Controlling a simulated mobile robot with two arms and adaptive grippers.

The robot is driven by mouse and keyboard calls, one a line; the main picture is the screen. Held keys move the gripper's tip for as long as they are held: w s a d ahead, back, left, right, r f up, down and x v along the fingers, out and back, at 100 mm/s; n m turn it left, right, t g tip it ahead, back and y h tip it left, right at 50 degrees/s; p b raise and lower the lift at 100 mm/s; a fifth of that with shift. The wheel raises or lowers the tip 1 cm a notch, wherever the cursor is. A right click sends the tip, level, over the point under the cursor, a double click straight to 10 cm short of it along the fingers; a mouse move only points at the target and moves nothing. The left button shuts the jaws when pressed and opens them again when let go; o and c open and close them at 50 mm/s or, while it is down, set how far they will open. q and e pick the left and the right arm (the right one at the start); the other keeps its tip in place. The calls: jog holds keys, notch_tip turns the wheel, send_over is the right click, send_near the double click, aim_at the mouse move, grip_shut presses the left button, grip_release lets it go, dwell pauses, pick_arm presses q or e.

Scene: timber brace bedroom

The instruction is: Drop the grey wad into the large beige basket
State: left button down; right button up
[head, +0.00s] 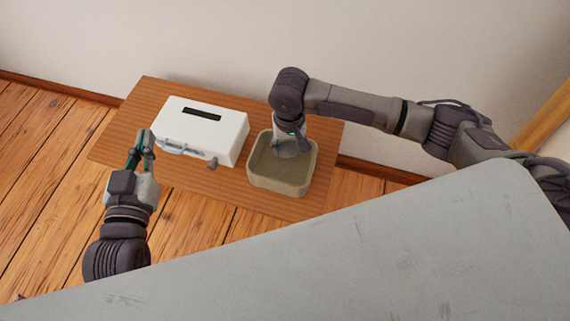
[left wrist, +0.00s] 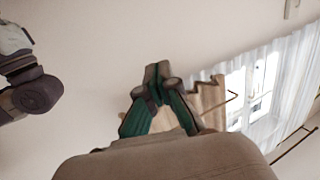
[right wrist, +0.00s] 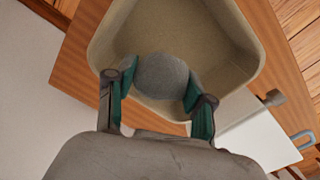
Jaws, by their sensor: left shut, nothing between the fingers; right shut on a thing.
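The large beige basket (head: 281,183) stands on a wooden table, right of a white box, in the head view. It fills the upper part of the right wrist view (right wrist: 215,40). The grey wad (right wrist: 162,76) is between the fingers of my right gripper (right wrist: 162,88), which is shut on it. The wad appears over the basket's opening; its exact height is unclear. In the head view my right gripper (head: 286,150) points down over the basket and the wad is partly hidden. My left gripper (head: 142,152) is shut and empty, left of the white box; it also shows in the left wrist view (left wrist: 158,85).
The white box (head: 202,130) has a dark slot on top and a blue handle (head: 178,148). A small brownish-grey piece (head: 212,164) sits at the box's front. The wooden table (head: 130,115) stands against the wall. Its left end is bare.

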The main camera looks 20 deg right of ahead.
pick_arm(q)
jog(key=shift+w+d+r+t+h+b, duration=0.15)
jog(key=shift+d+r+t+h, duration=0.1)
jog(key=shift+r+t, duration=0.55)
jog(key=shift+s+d+r+t+h+b, duration=0.15)
jog(key=shift+r+t+h, duration=0.2)
jog(key=shift+r, duration=0.75)
pick_arm(e)
jog(key=shift+f, duration=0.3)
pick_arm(q)
jog(key=shift+w, duration=0.1)
pick_arm(e)
jog(key=o, duration=1)
notch_tip(320, 180, up, 12)
pick_arm(q)
jog(key=shift+a, duration=0.1)
